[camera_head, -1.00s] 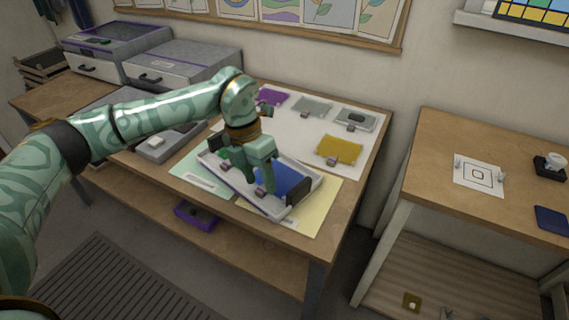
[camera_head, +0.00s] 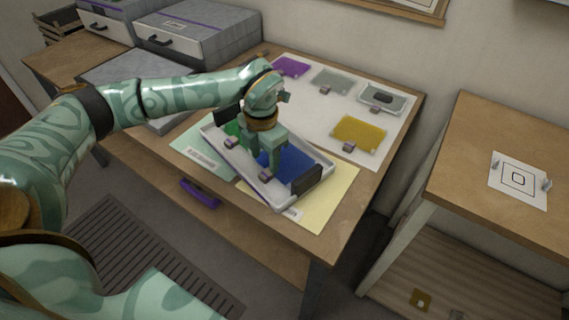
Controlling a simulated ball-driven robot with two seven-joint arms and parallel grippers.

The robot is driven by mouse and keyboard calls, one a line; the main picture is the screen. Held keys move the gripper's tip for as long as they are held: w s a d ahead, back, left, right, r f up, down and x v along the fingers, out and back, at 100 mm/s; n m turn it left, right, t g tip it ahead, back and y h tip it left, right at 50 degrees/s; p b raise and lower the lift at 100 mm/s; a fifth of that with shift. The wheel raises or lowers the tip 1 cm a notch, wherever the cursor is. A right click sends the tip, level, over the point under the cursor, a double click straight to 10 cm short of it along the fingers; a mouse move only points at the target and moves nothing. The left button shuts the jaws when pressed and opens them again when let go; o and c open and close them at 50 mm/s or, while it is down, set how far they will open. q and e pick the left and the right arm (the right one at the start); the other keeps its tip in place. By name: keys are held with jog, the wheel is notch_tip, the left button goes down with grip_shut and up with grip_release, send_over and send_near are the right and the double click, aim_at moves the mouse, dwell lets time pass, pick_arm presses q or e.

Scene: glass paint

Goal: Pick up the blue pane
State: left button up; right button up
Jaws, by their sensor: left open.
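The blue pane (camera_head: 299,161) lies in the right part of a white tray (camera_head: 224,152) on the worktable, with a small clip-like tab at its front edge. My left gripper (camera_head: 264,168) is open, pointing down over the tray at the blue pane's left side. Its fingers hide part of the pane, and I cannot tell whether they touch it. A green pane (camera_head: 233,128) lies in the left part of the same tray, partly hidden by my gripper. My right gripper is not in view.
A white sheet (camera_head: 310,118) behind the tray holds a purple pane (camera_head: 292,67), a grey pane (camera_head: 333,82), a yellow pane (camera_head: 358,133) and a small grey tray (camera_head: 382,98). Grey drawer boxes (camera_head: 198,30) stand at the back left. A side table (camera_head: 505,130) is at right, across a gap.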

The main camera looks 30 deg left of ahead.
aim_at(267, 173)
pick_arm(q)
notch_tip(267, 173, down, 5)
jog(key=shift+w+f+b, duration=0.1)
jog(key=shift+f+b, duration=0.1)
jog(key=shift+b, duration=0.8)
jog(key=shift+r, duration=0.1)
grip_shut()
jog(key=shift+r, duration=0.1)
